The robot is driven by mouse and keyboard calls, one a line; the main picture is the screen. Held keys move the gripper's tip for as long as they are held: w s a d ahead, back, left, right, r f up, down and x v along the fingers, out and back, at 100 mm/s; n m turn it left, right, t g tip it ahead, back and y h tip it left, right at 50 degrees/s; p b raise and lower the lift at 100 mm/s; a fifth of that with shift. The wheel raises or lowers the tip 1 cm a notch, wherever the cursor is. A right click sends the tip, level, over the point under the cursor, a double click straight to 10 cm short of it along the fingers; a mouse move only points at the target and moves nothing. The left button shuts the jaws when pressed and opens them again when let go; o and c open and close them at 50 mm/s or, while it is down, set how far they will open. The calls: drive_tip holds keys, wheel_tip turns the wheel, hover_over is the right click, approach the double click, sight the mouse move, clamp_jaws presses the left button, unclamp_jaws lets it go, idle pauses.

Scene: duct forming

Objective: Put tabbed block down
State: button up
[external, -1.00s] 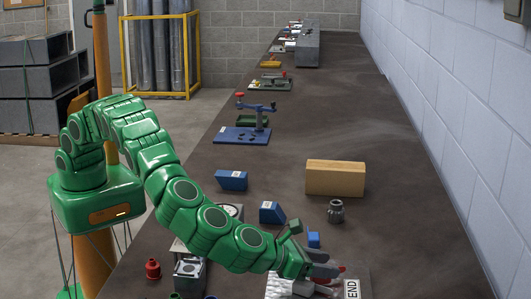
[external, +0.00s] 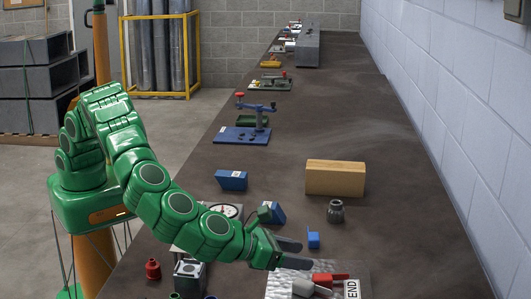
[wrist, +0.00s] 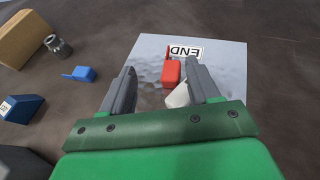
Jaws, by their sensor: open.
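A red tabbed block (external: 322,280) lies on the silver plate (external: 277,284) marked END. It also shows in the wrist view (wrist: 171,72), in line with the space between my fingers. A white block (external: 302,288) lies beside it on the plate, partly behind a finger in the wrist view (wrist: 177,97). A small blue tabbed block (external: 313,240) stands on the bench beyond the plate. My gripper (external: 300,254) is open and empty, apart from the red block and above the plate's far edge.
A grey metal fitting (external: 336,211), a wooden block (external: 335,178) and blue angled blocks (external: 231,180) stand farther along the bench. A red piece (external: 153,268) and a grey box (external: 189,274) are left of the plate. Bare bench lies right of it.

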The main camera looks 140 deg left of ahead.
drive_tip(key=shift+v, duration=2.4)
drive_tip(key=s+a+r+n+g+h, duration=0.15)
drive_tip(key=s+r+n, duration=0.3)
drive_tip(key=s, duration=0.55)
drive_tip(key=s+a+r+n+g+h, duration=0.15)
drive_tip(key=s+r+n, duration=0.3)
drive_tip(key=s, duration=0.45)
drive_tip(key=s+a+r+n+g, duration=0.1)
drive_tip(key=s+r+n+g, duration=0.3)
drive_tip(key=s, duration=0.6)
drive_tip(key=s+d+n+h, duration=0.3)
drive_tip(key=s+d, duration=0.4)
drive_tip(key=s, duration=0.5)
drive_tip(key=s+d+n+h, duration=0.3)
drive_tip(key=s+d, duration=0.3)
drive_tip(key=s, duration=0.6)
drive_tip(key=s+d+f+n+h, duration=0.1)
drive_tip(key=s+d+n+h, duration=0.2)
drive_tip(key=s+d, duration=0.4)
drive_tip(key=s, duration=0.5)
drive_tip(key=shift+s+d+n+h, duration=0.25)
drive_tip(key=shift+d+n+h, duration=0.05)
drive_tip(key=shift+f, duration=0.15)
